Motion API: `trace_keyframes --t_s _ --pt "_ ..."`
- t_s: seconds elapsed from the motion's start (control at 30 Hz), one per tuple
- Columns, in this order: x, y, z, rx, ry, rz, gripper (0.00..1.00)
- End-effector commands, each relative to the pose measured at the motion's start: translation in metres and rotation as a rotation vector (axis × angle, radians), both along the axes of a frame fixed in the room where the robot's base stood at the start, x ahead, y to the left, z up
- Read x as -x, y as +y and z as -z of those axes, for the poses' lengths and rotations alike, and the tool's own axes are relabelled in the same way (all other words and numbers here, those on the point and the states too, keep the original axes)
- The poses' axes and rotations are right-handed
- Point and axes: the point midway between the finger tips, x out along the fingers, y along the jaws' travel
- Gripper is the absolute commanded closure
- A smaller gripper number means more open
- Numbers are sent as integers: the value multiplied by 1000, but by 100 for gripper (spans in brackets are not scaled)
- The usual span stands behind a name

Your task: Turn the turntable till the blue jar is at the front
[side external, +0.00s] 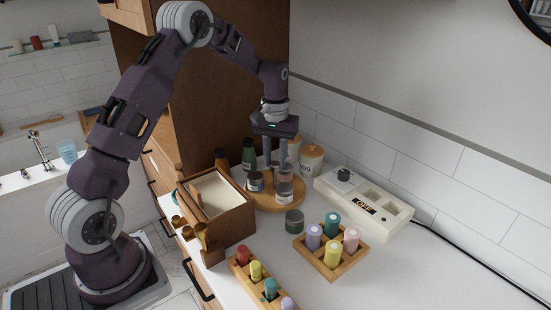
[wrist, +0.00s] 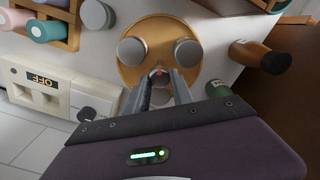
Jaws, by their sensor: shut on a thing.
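The turntable (side external: 274,204) is a round wooden board on the counter. It also shows from above in the wrist view (wrist: 158,23). Two grey-lidded jars stand on its near side: a dark bluish one (side external: 256,182) at left and a pale, glassy one (side external: 284,188) at right. From above only their lids show, so I cannot tell for sure which jar is blue. My gripper (side external: 276,168) points down over the turntable, behind these jars. In the wrist view its fingers (wrist: 159,75) close around a small thing near the board's middle, mostly hidden by the fingers.
Pale canisters (side external: 311,161) stand behind at right; a brown bottle (side external: 221,159) and green bottle (side external: 249,155) at left. A wooden box (side external: 229,227) stands close at left. A dark green jar (side external: 294,221), a bottle tray (side external: 312,251) and a white device (side external: 364,203) lie to the right.

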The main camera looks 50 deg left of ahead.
Motion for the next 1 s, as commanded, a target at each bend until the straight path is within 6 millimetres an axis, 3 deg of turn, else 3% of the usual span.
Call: trace_keyframes --t_s 0.37,1.0 --pt "0 0 -1 -1 0 -49 100" --pt "1 1 -1 0 0 -351 100"
